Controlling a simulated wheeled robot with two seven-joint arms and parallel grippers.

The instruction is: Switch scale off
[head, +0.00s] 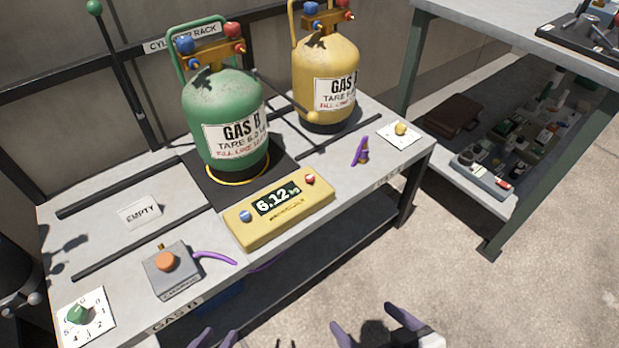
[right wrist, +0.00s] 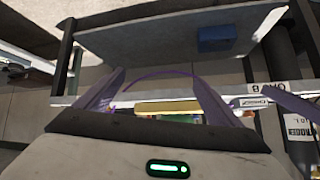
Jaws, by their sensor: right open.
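The scale's yellow display box (head: 285,222) sits at the front of the bench and reads about 6.12 kg. It has a blue button (head: 245,216) at its left end and a red button (head: 309,180) at its right end. The green GAS B cylinder (head: 222,105) stands on the black scale plate (head: 283,173) behind it. My left gripper (head: 215,340) is partly cut off at the bottom edge; its two tips show apart. My right gripper (head: 372,325) is open and empty, below and in front of the bench. A yellow edge (right wrist: 168,107), likely the display box, shows between its fingers in the wrist view.
A yellow cylinder (head: 327,75) stands behind right. A grey box with an orange button (head: 165,262), a dial (head: 78,313), an EMPTY card (head: 140,212) and a purple-handled item (head: 361,150) lie on the bench. A cluttered shelf table (head: 480,180) is at right. Open floor lies in front.

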